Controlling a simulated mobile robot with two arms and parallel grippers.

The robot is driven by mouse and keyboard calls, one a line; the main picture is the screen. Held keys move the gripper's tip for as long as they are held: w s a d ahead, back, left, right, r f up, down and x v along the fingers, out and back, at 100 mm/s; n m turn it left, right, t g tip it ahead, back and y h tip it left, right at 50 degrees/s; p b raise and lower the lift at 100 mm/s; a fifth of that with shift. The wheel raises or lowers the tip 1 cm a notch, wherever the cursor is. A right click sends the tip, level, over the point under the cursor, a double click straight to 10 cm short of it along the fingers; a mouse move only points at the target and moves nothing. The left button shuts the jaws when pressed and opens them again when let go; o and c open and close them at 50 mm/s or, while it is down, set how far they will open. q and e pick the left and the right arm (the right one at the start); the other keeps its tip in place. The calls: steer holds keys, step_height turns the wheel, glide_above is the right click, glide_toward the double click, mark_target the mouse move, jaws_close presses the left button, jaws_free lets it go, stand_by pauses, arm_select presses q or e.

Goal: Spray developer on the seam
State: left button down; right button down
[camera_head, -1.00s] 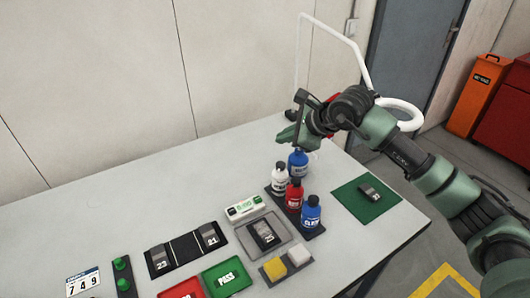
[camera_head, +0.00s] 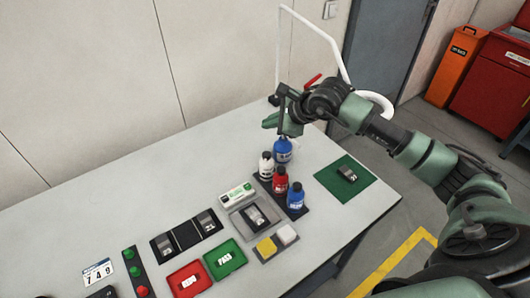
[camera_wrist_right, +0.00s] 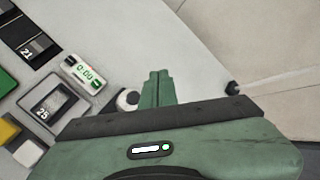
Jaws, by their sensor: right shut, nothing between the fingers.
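My right gripper (camera_head: 270,121) is shut and empty, held above the back of the bottle group; its closed green fingers (camera_wrist_right: 158,84) show in the right wrist view. Below it stands a blue bottle (camera_head: 283,151), partly hidden by the gripper. A white bottle (camera_head: 266,168), a red bottle (camera_head: 280,181) and another blue bottle (camera_head: 296,197) stand upright in a dark rack. I cannot read which one is developer. A plate marked 25 (camera_head: 255,216) lies in a grey tray; it also shows in the wrist view (camera_wrist_right: 50,106). Its seam is too small to make out. My left gripper is not in view.
A timer (camera_head: 237,194) lies behind the tray. Yellow (camera_head: 266,247) and white (camera_head: 287,235) blocks sit in front. Green (camera_head: 225,261) and red (camera_head: 188,282) trays are at the front left. A green mat (camera_head: 358,192) holds another plate. The table's back left is clear.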

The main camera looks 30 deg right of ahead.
steer(key=shift+f, duration=0.1)
steer(key=b, duration=0.4)
glide_above(269, 156)
step_height(269, 156, down, 8)
steer(key=shift+r, duration=0.1)
steer(key=shift+w+f+b, duration=0.1)
steer(key=shift+f+b, duration=0.3)
steer(key=shift+f, duration=0.05)
stand_by(1.5)
steer(key=shift+f+b, duration=0.35)
steer(key=shift+b, duration=0.3)
steer(key=shift+f+b, duration=0.55)
steer(key=shift+b, duration=0.1)
stand_by(0.6)
steer(key=shift+r, duration=0.1)
steer(key=shift+r+p, duration=0.3)
steer(key=shift+r, duration=0.55)
